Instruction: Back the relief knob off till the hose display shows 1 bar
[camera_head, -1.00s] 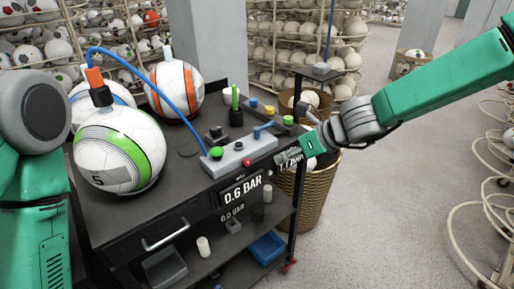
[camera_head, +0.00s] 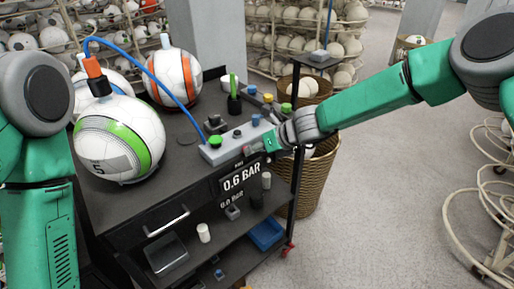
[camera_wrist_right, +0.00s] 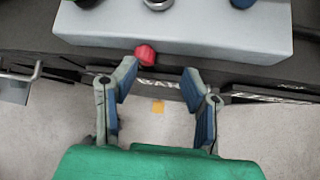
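The grey valve block (camera_head: 232,145) sits at the front right of the dark cart top, with a green knob, a dark knob and a blue knob on top. A red knob (camera_wrist_right: 146,54) sticks out of its front face in the right wrist view. My right gripper (camera_wrist_right: 160,85) is open, with its fingers pointing at that face and the red knob just ahead, nearer the left finger. In the head view this gripper (camera_head: 258,148) is at the block's front right edge. A display (camera_head: 241,178) reads 0.6 BAR, with a smaller 0.0 BAR below it. My left gripper is out of view.
A blue hose (camera_head: 172,92) arcs from the block to an orange-topped fitting on a green-striped ball (camera_head: 120,137). Other balls stand behind it. A wicker basket (camera_head: 318,182) stands right of the cart. Open floor lies at right.

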